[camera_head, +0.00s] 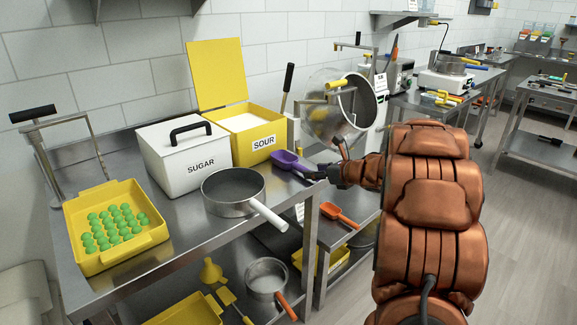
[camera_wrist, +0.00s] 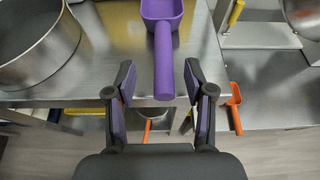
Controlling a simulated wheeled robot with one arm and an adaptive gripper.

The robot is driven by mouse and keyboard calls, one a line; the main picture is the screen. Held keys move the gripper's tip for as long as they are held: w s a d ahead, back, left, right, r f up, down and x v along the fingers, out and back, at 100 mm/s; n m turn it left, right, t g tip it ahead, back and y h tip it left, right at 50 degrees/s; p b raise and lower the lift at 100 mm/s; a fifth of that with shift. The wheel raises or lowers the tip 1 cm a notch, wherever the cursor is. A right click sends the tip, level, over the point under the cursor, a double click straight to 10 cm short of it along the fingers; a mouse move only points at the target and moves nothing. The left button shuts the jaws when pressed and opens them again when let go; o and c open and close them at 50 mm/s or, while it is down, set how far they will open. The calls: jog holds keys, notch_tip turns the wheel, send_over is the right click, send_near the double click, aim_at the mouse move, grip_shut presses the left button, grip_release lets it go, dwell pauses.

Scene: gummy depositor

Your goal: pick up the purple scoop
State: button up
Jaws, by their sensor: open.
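The purple scoop (camera_head: 286,159) lies on the steel table near its right edge, in front of the yellow SOUR box. In the wrist view the purple scoop (camera_wrist: 163,50) has its bowl at the top, and its handle points down between my fingers. My gripper (camera_wrist: 160,90) is open, with one finger on each side of the handle and a gap on both sides. In the head view my gripper (camera_head: 318,174) is at the table's right edge, close to the scoop's handle, and partly hidden by its own links.
Behind are the white SUGAR box (camera_head: 185,155) and yellow SOUR box (camera_head: 249,133). A yellow tray (camera_head: 112,260) of green gummies is at left. An orange scoop (camera_head: 340,215) lies lower right.

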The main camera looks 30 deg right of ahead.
aim_at(295, 166)
jog(key=shift+f+p+x, duration=0.1)
jog(key=shift+p+x, duration=0.25)
jog(key=shift+x, duration=0.95)
jog(key=shift+f+p+x, duration=0.15)
jog(key=shift+p+x, duration=0.15)
jog(key=shift+x, duration=1)
jog(key=shift+s+d, duration=0.1)
jog(key=shift+d, duration=0.15)
grip_shut()
